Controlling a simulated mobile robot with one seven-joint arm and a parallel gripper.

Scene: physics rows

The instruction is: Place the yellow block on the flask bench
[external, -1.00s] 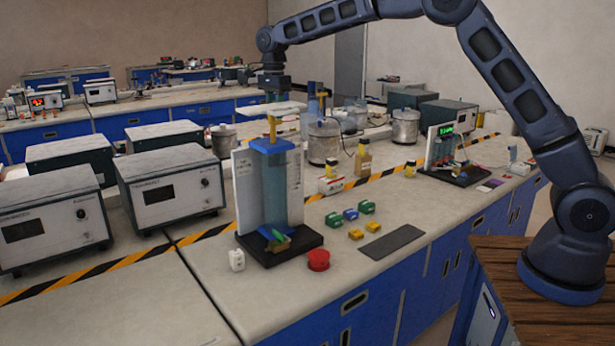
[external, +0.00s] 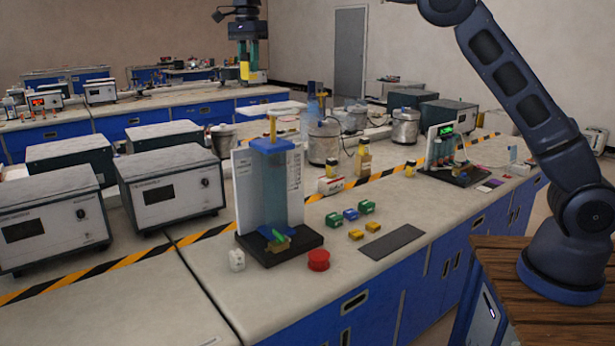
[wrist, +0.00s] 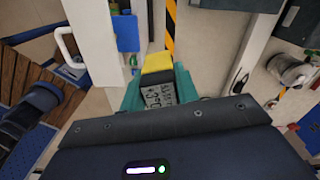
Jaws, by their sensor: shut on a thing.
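My gripper (external: 246,70) is high at the upper middle of the external view, pointing down and clear of the worktops. It is shut on a yellow block (external: 244,71). Two more small yellow blocks (external: 356,235) (external: 373,227) lie on the near bench (external: 400,215). I cannot tell for certain which worktop is the flask bench; the near bench carries metal vessels and small yellow-capped bottles.
A white-panelled apparatus with a blue top (external: 272,146) stands on the near bench. Grey instrument boxes (external: 170,190) stand to its left. Green and blue blocks (external: 350,214), a red knob (external: 318,260) and a dark mat (external: 391,242) lie right of it.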

